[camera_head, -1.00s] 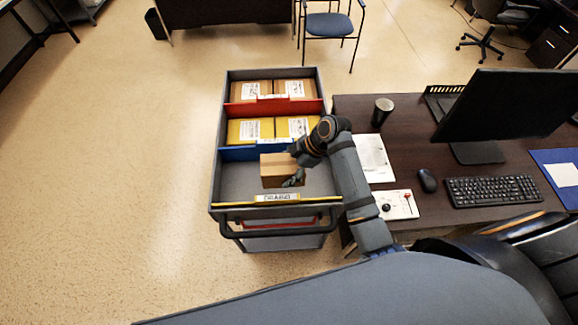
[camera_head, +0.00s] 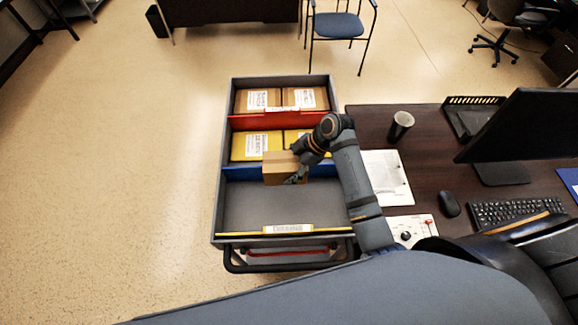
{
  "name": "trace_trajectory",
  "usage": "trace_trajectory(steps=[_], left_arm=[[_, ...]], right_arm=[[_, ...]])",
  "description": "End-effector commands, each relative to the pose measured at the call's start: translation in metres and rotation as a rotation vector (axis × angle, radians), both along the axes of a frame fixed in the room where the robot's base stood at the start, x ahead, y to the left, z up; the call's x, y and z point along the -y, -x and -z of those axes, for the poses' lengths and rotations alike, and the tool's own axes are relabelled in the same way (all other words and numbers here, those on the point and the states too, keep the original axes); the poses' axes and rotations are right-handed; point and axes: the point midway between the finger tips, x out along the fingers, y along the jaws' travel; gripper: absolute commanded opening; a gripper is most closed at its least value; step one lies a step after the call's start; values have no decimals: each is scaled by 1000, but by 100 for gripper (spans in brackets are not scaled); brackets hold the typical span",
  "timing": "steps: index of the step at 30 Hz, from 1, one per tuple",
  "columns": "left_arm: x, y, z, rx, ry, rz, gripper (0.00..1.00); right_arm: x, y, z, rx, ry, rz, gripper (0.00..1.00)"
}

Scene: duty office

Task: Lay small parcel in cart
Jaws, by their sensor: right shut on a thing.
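My right gripper (camera_head: 297,177) is shut on the small brown cardboard parcel (camera_head: 281,168). The arm comes in over the cart's right side. In the picture the parcel overlaps the blue divider (camera_head: 240,171) between the nearest and middle compartments of the grey cart (camera_head: 217,205). Whether it touches the divider or hangs above it, I cannot tell. The nearest compartment (camera_head: 265,205) is bare. The gripper's fingers are partly hidden against the parcel. My left gripper is not in view.
Yellow parcels (camera_head: 256,146) lie in the middle compartment and brown boxes (camera_head: 305,97) behind the red divider (camera_head: 265,121). A dark desk (camera_head: 440,170) stands right of the cart, with a cup (camera_head: 400,125), papers (camera_head: 386,178), a mouse and a monitor. Open floor (camera_head: 120,170) lies left.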

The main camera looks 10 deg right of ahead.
Motion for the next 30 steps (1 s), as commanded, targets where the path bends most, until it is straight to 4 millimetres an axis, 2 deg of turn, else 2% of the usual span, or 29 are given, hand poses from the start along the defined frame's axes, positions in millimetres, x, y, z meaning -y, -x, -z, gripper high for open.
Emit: trace_trajectory(steps=[1,10,30], left_arm=[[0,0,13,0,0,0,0],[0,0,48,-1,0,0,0],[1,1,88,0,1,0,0]], right_arm=[[0,0,11,1,-1,0,28],[0,0,43,2,-1,0,28],[0,0,116,0,-1,0,28]])
